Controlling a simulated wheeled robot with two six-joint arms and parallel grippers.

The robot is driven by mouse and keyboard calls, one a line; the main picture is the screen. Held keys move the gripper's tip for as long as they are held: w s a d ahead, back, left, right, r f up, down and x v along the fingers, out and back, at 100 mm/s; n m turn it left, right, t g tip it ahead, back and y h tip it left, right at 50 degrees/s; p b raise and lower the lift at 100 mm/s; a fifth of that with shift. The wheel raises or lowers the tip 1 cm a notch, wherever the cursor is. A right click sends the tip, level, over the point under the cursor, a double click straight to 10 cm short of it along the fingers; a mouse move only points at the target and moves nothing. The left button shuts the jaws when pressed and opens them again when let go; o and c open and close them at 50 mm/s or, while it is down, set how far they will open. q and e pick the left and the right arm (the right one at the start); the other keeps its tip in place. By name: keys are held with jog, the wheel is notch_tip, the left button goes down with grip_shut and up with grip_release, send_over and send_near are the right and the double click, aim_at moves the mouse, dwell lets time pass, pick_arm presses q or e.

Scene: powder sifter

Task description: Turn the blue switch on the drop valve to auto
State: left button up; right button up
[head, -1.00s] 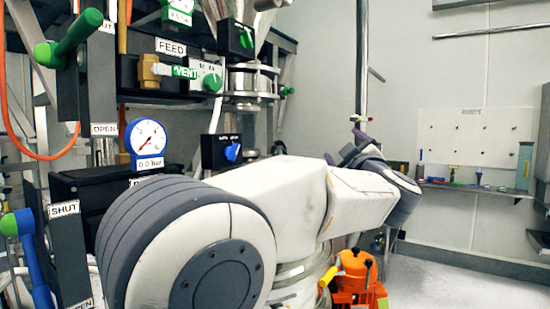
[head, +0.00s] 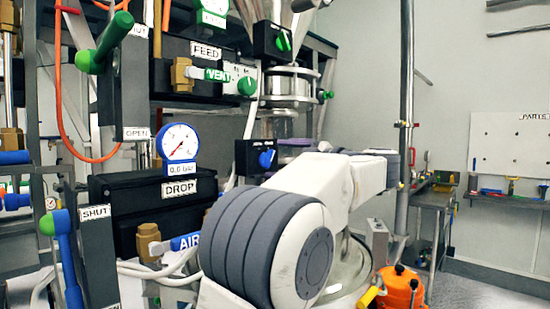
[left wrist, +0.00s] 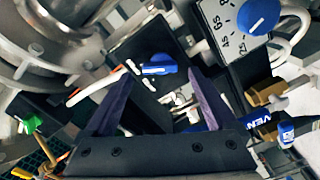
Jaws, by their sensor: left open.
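The blue switch (head: 266,158) sits on a black box (head: 246,153) to the right of the gauge and the DROP label (head: 180,188). In the left wrist view a blue switch (left wrist: 157,65) on a dark box shows just beyond the fingertips. My left gripper (left wrist: 160,74) is open, its two purple fingers apart on either side of this switch. I see no contact. In the head view my left arm reaches in beside the switch and largely hides the gripper. The switch's lettering is too small to read. My right gripper is not in view.
A similar box with a green switch (head: 283,41) is above, near the FEED label (head: 207,51). A numbered dial with a blue knob (left wrist: 258,17) is close to the gripper's right. A metal pole (head: 406,110) and an orange object (head: 402,290) stand to the right.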

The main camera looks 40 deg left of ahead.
aim_at(268, 159)
pick_arm(q)
jog(key=shift+a, duration=1.05)
jog(key=shift+c, duration=0.3)
jog(key=c, duration=1.3)
